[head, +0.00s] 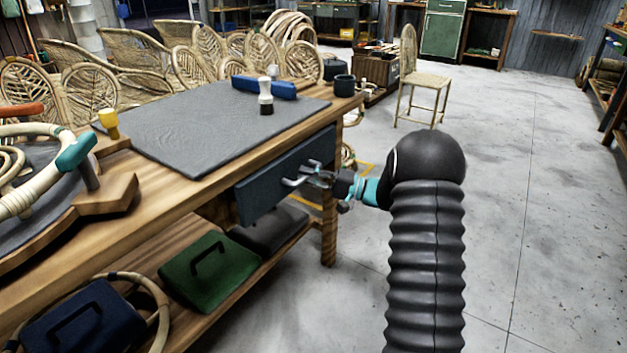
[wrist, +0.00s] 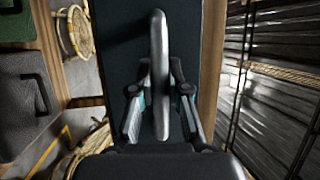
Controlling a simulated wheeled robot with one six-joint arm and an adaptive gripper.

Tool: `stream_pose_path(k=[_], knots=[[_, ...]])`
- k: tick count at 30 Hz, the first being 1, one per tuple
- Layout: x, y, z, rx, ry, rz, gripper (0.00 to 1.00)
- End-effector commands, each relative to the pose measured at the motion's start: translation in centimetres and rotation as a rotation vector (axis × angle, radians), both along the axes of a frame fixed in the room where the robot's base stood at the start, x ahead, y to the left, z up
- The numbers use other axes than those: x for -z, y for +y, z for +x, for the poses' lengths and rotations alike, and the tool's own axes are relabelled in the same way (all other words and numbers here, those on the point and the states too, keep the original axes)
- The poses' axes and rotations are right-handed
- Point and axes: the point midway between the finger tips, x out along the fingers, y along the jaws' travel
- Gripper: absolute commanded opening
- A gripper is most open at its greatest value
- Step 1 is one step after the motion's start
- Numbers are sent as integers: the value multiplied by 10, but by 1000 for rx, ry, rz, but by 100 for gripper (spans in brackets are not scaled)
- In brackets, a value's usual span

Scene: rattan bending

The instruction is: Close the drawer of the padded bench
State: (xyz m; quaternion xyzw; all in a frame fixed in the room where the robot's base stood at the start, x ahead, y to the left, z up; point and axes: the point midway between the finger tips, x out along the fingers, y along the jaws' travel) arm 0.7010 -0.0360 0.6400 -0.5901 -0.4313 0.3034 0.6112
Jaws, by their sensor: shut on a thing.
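The wooden bench has a dark grey pad (head: 215,120) on its top. The drawer's dark blue-grey front (head: 262,190) faces me under the bench top; how far it stands out is hard to tell from here. My gripper (head: 318,178) is at the drawer's metal handle (head: 292,183). In the wrist view the handle (wrist: 159,70) is an upright bar in front of the drawer front (wrist: 125,50). My gripper (wrist: 160,105) has one finger on each side of the bar and is shut on it. The drawer's inside is hidden.
A green case (head: 208,268) and a dark blue case (head: 85,318) lie on the bench's lower shelf. A rattan chair (head: 425,82) stands behind. The floor at right is clear.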

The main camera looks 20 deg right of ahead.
Motion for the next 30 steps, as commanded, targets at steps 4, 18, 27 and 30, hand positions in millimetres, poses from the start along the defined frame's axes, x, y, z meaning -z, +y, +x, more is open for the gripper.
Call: stream_pose_path(k=[4,18,27,30], knots=[[2,15,17,-1,-2,0,0],[0,16,18,2,-1,1,41],[0,11,17,4,-1,1,41],[2,2,13,6,-1,2,41]])
